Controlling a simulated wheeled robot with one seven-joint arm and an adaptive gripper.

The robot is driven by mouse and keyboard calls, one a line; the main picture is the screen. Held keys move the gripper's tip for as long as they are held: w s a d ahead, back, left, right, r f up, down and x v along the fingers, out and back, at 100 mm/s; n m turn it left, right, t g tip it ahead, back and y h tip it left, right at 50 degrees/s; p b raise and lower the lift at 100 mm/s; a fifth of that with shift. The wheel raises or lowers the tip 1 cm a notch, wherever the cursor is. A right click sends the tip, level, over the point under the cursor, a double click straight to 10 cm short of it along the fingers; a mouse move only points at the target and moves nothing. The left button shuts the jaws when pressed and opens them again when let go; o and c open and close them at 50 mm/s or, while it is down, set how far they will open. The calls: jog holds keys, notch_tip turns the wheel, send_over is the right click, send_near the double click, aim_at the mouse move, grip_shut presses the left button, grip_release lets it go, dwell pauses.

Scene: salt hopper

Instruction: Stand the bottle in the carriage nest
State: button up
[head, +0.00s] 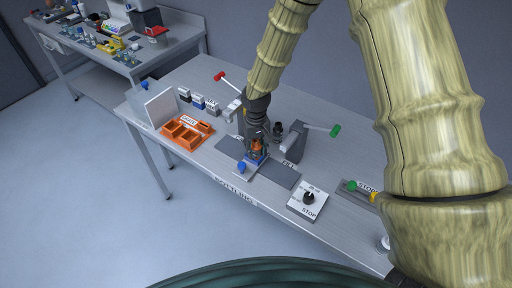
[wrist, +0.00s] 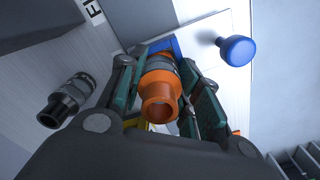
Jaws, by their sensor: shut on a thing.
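My gripper (wrist: 160,100) is shut on an orange bottle (wrist: 158,108), seen from above in the wrist view with its open neck toward the camera. In the head view the bottle (head: 257,145) shows between the fingers, upright or nearly so. Below it is the carriage, a light plate with a blue nest (wrist: 166,46) and a blue knob (wrist: 236,50). In the head view the blue nest (head: 257,160) and blue knob (head: 241,168) show at the bench's front side. The bottle is over or in the nest; its base is hidden, so I cannot tell if it is seated.
A dark fitting (wrist: 66,100) stands left of my gripper in the wrist view. A grey post with a green-tipped lever (head: 335,130) stands to the right. An orange tray (head: 187,133) lies left; a STOP switch box (head: 308,200) sits front right.

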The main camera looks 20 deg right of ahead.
jog(key=shift+f, duration=0.25)
jog(key=o, duration=0.9)
jog(key=shift+w, duration=0.15)
jog(key=shift+c, duration=0.2)
jog(key=shift+r, duration=0.1)
jog(key=shift+r, duration=0.2)
notch_tip(320, 180, up, 12)
jog(key=b, duration=0.4)
jog(key=shift+f, duration=0.1)
